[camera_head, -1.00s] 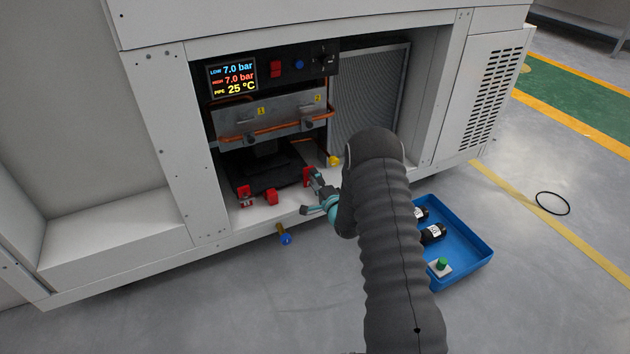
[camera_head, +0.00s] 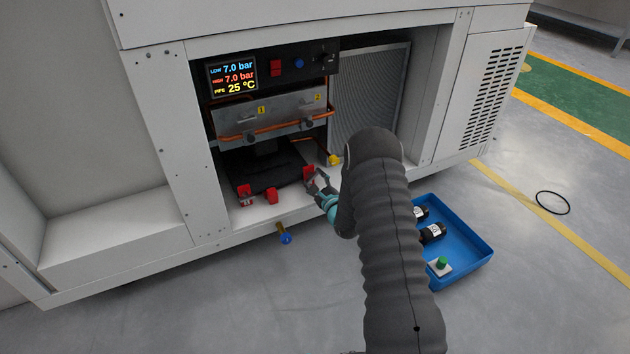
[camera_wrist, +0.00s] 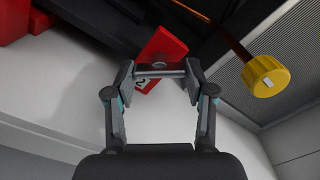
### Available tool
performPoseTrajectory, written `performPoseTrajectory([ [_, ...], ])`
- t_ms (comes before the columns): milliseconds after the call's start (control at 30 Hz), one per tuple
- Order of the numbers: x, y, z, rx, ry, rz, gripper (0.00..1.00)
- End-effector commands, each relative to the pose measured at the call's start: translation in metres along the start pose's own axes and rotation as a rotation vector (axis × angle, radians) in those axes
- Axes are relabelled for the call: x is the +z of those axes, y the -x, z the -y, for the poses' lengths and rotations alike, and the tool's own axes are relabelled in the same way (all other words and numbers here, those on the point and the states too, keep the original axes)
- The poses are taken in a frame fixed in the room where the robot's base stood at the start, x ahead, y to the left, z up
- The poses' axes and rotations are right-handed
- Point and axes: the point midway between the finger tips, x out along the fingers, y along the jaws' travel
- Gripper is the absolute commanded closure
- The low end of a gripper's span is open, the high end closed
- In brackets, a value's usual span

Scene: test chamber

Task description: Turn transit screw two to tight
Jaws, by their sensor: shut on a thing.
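Transit screw two is a grey cross-bar (camera_wrist: 160,72) in the wrist view, in front of a red bracket (camera_wrist: 166,46) with a white "2" label partly showing. In the head view the red bracket (camera_head: 308,173) stands at the right front of the dark base plate in the cabinet bay. My gripper (camera_wrist: 160,74) is shut on the bar, one finger at each end. In the head view my gripper (camera_head: 316,186) is at the red bracket, and its fingers and arm hide the screw there.
A yellow cap (camera_head: 333,160) on a copper pipe is close behind my gripper and also shows in the wrist view (camera_wrist: 267,77). A blue-capped pipe (camera_head: 285,237) sticks out in front. A blue tray (camera_head: 462,272) lies on the floor at right.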

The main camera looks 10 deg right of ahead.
Motion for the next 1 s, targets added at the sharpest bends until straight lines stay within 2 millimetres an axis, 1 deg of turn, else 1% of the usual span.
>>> performPoseTrajectory([
  [200,0.0006,-0.0009,-0.0010,0.000,-0.181,0.001,0.81],
  [500,0.0009,-0.0009,-0.0017,0.000,-0.353,0.001,0.81],
  [700,0.0010,-0.0009,-0.0020,0.001,-0.409,0.001,0.81],
  [1000,0.0011,-0.0010,-0.0020,0.001,-0.427,0.002,0.81],
])
